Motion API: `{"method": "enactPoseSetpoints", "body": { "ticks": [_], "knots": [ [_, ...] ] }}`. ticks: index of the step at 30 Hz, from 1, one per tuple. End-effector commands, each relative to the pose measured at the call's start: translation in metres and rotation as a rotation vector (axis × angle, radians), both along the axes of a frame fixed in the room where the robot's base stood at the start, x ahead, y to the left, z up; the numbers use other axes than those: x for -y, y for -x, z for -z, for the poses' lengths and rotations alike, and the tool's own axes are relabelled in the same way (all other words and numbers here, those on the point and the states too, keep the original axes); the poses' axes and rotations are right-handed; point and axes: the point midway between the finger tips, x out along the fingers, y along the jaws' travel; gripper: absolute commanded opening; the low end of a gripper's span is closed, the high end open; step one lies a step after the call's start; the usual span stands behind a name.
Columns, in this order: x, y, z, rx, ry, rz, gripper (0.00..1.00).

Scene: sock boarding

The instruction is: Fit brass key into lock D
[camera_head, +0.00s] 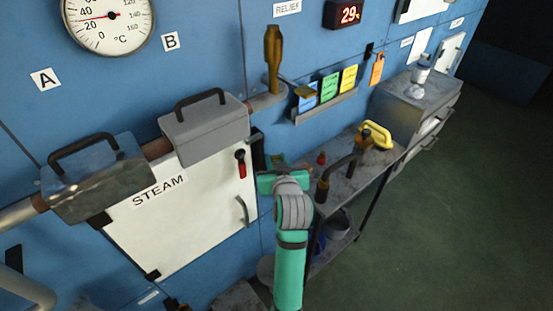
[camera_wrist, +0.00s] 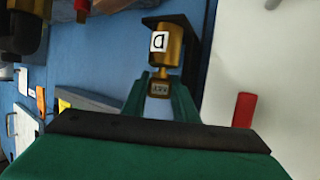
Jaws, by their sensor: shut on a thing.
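In the wrist view the brass lock D (camera_wrist: 168,46) hangs at upper middle under a dark bracket (camera_wrist: 172,22), its white D label turned sideways. My gripper (camera_wrist: 160,92) has green fingers shut on the brass key (camera_wrist: 160,85), whose dark marked head shows between them. The key's narrow end points at the lock's near end and appears to meet it; whether it is inside I cannot tell. In the head view my gripper (camera_head: 272,183) is beside the right edge of the STEAM door, and the lock and key cannot be made out clearly there.
The white STEAM door (camera_head: 190,215) with a red handle (camera_head: 241,163) is close left of my gripper in the head view; the red handle (camera_wrist: 244,110) is at right in the wrist view. A card shelf (camera_head: 325,105) and a cluttered bench (camera_head: 350,180) are to the right.

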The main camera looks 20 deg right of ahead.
Motion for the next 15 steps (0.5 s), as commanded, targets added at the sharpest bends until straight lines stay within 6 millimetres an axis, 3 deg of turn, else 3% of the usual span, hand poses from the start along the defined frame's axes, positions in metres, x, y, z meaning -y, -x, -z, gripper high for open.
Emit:
{"method": "enactPoseSetpoints", "body": {
  "ticks": [14,15],
  "knots": [
    [0.0,0.0,0.0096,0.001,0.0,0.0,0.02],
    [0.0,-0.0001,0.0095,0.001,0.0,0.0,0.31]
  ]
}}
